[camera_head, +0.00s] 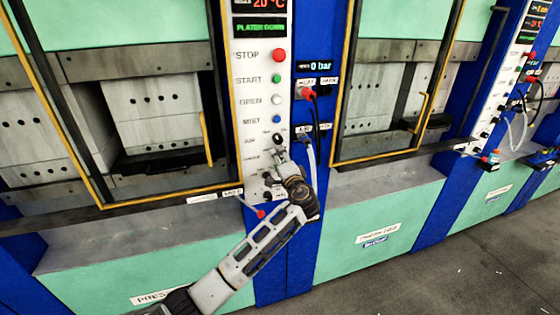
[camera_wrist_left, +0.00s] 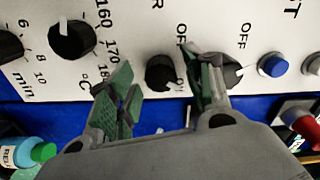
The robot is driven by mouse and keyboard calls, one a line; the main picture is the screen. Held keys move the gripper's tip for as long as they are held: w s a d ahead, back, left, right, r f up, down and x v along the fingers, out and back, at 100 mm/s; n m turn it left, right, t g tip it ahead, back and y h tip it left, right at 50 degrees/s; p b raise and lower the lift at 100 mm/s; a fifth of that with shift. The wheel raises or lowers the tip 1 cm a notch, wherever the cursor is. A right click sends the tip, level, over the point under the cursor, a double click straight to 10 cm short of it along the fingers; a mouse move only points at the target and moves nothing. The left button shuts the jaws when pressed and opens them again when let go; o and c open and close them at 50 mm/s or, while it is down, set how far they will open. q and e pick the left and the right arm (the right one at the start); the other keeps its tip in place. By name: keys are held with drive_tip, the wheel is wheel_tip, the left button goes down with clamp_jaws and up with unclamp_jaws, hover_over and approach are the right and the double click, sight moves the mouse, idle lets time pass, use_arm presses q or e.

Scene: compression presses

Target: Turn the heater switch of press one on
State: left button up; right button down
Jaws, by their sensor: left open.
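The control panel of press one (camera_head: 258,85) is a white strip between two presses. In the left wrist view the heater switch (camera_wrist_left: 160,72) is a round black knob with an OFF mark beside it. My left gripper (camera_wrist_left: 162,92) is open, its green-padded fingers on either side of this knob; I cannot tell whether they touch it. The right-hand finger partly covers another black knob (camera_wrist_left: 232,74), seemingly the air switch. In the head view my left gripper (camera_head: 278,163) hides the heater switch. The heater knob's pointer is not clear. My right gripper is not in view.
Above the gripper are the red STOP button (camera_head: 278,55) and the blue MIST button (camera_head: 275,118). A temperature dial (camera_wrist_left: 72,38) sits left of the heater knob in the wrist view. A red connector (camera_head: 306,93) with a hose is at the right. A yellow-edged door frame (camera_head: 235,100) borders the panel.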

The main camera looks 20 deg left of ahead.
use_arm(q)
drive_tip(key=v, duration=1.2)
idle(0.4)
